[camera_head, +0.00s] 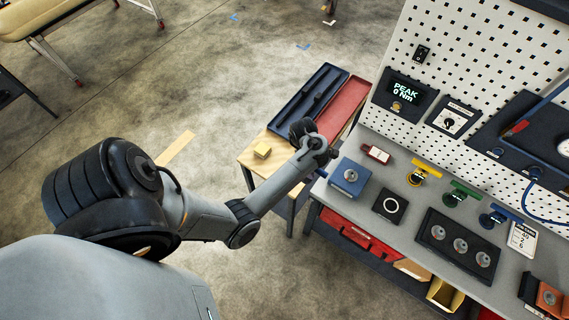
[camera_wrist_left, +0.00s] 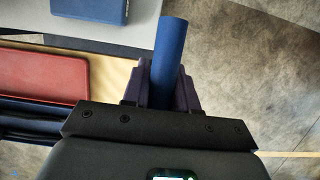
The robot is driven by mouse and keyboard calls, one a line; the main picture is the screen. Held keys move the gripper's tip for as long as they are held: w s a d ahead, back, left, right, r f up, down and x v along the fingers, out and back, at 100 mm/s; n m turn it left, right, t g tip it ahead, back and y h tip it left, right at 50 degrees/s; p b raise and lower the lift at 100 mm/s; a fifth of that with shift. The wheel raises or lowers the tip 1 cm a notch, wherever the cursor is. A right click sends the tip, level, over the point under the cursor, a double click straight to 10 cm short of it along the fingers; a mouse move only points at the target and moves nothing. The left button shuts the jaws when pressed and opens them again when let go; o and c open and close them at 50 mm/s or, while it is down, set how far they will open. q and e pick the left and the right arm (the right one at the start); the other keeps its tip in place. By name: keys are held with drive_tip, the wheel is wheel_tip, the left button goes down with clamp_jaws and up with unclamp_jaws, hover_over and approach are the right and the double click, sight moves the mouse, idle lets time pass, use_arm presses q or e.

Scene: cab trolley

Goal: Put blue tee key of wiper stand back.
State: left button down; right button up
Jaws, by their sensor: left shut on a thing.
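My left gripper (camera_head: 319,158) is over the gap between the wooden-topped side table and the grey bench. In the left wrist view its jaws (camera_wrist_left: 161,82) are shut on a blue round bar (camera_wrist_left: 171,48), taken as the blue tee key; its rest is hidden. A small blue end (camera_head: 321,173) shows below the gripper in the head view. On the bench stand a yellow tee-shaped piece (camera_head: 427,166), a green one (camera_head: 465,189) and a blue one (camera_head: 507,212) in a row. Which fixture is the wiper stand, I cannot tell. My right gripper is out of view.
A blue block (camera_head: 349,177) with a round top fitting stands at the bench's near left corner. Beside it are a black square plate (camera_head: 390,205) and a red-framed label (camera_head: 376,153). The side table holds a red tray (camera_head: 345,107), a dark blue tray (camera_head: 308,102) and a yellow block (camera_head: 263,149).

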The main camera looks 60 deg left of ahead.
use_arm(q)
drive_tip(key=shift+w+d+r+h, duration=0.35)
drive_tip(key=shift+w+h, duration=0.05)
drive_tip(key=shift+w, duration=0.15)
drive_tip(key=shift+w+r+t, duration=0.1)
drive_tip(key=shift+w+t, duration=0.05)
drive_tip(key=shift+t, duration=0.15)
drive_tip(key=shift+a, duration=0.4)
drive_tip(key=shift+s+a+f+b, duration=0.45)
drive_tip(key=shift+a+f+b, duration=0.25)
drive_tip(key=shift+a+f, duration=1.1)
drive_tip(key=shift+s+a+f+b, duration=0.5)
drive_tip(key=shift+a+f+b, duration=0.25)
drive_tip(key=shift+a+f, duration=1.05)
drive_tip(key=shift+s+a+f+b, duration=0.45)
drive_tip(key=shift+a+f+b, duration=0.25)
drive_tip(key=shift+a+f, duration=1.1)
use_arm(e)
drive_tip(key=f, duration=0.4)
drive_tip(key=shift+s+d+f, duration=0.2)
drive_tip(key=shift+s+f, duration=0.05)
use_arm(q)
drive_tip(key=c, duration=1.3)
unclamp_jaws()
drive_tip(key=shift+f, duration=0.15)
drive_tip(key=shift+c, duration=0.2)
drive_tip(key=o, duration=0.5)
drive_tip(key=shift+c, duration=0.2)
